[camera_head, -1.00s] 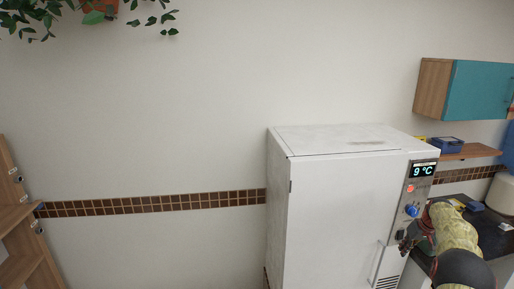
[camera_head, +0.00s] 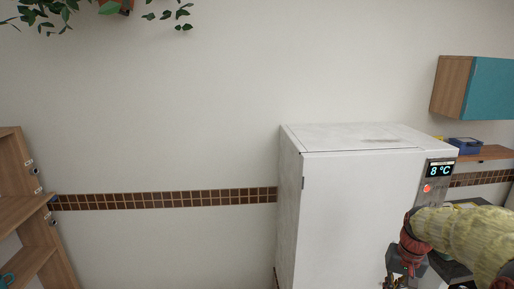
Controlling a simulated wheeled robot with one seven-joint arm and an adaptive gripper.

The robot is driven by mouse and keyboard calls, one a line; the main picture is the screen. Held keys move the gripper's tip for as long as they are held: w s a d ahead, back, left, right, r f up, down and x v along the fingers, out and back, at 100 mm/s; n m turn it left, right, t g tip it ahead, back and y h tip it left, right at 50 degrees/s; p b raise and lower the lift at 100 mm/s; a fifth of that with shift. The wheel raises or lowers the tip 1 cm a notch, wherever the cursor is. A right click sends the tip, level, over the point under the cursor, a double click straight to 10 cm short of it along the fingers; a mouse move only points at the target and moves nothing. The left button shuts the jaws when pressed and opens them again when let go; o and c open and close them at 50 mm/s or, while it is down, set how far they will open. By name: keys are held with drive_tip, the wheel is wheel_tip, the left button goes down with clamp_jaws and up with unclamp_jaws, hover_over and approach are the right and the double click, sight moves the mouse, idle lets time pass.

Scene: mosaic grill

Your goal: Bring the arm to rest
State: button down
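My arm reaches in from the lower right of the head view, with a yellowish sleeve and red and dark joints. My gripper (camera_head: 399,281) hangs at the bottom edge, in front of the white fridge's right side. It is small and partly cut off by the picture's edge, so its fingers do not show clearly. The white fridge (camera_head: 352,215) stands against the wall with its door side facing me. Its panel display (camera_head: 439,171) reads 8 °C, with a red light below it. My arm hides the lower panel.
A wooden shelf unit (camera_head: 30,205) stands at the far left. A teal wall cabinet (camera_head: 488,88) and a wooden shelf (camera_head: 490,154) with a blue box (camera_head: 465,146) are at the right. A plant (camera_head: 60,8) hangs at the top left.

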drive_tip(key=s+a+r+n+t+b, duration=0.2)
drive_tip(key=s+a, duration=0.8)
drive_tip(key=s, duration=0.1)
drive_tip(key=s+a+r+n+t+b, duration=0.2)
drive_tip(key=s+a+b, duration=0.1)
drive_tip(key=s+a, duration=0.7)
drive_tip(key=shift+s+r, duration=0.4)
drive_tip(key=shift+s, duration=0.2)
drive_tip(key=c, duration=2.5)
unclamp_jaws()
drive_tip(key=shift+c, duration=0.2)
